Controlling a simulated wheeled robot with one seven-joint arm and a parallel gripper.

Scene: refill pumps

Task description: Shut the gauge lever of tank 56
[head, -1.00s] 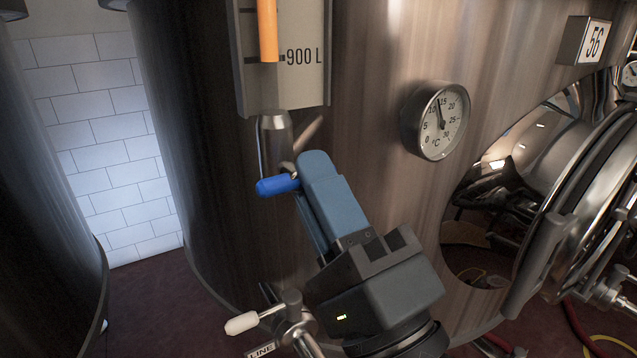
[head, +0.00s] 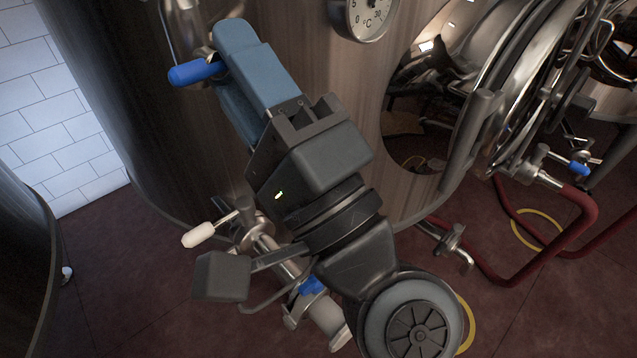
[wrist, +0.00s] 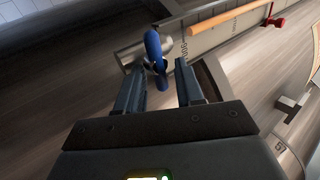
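The gauge lever has a blue handle (head: 197,72) that sticks out to the left at the foot of the level gauge on the steel tank (head: 310,60). My gripper (head: 232,35) is at this lever, its fingers hiding part of it. In the wrist view the blue lever (wrist: 154,48) stands between the two spread fingertips (wrist: 160,72), with a visible gap on each side. The steel gauge fitting (wrist: 130,49) is just behind it, and the gauge scale (wrist: 205,35) with its orange column runs up to the right. I cannot tell whether a finger touches the lever.
A white-handled valve (head: 207,232) and a lower valve with a blue handle (head: 312,286) sit below, close to my arm. The thermometer (head: 368,14) and open round manway (head: 420,110) are to the right. Red hoses (head: 585,230) lie on the floor.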

